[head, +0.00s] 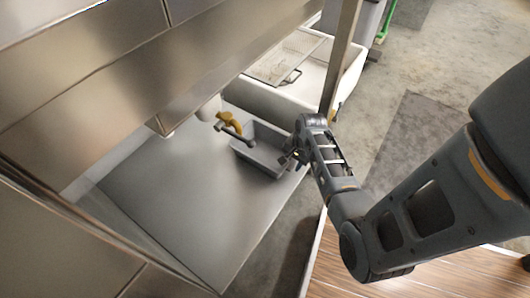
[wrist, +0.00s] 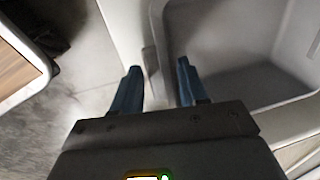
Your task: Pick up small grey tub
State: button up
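I cannot tell whether either finger touches the wall.
The metal counter (head: 185,205) is clear to the left of the tub. A metal post (head: 341,55) stands close behind my gripper. A white basin (head: 285,100) with a wire basket (head: 288,57) is behind. A wooden surface (head: 420,280) lies at lower right.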

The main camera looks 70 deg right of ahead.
grip_shut()
dwell(0.5)
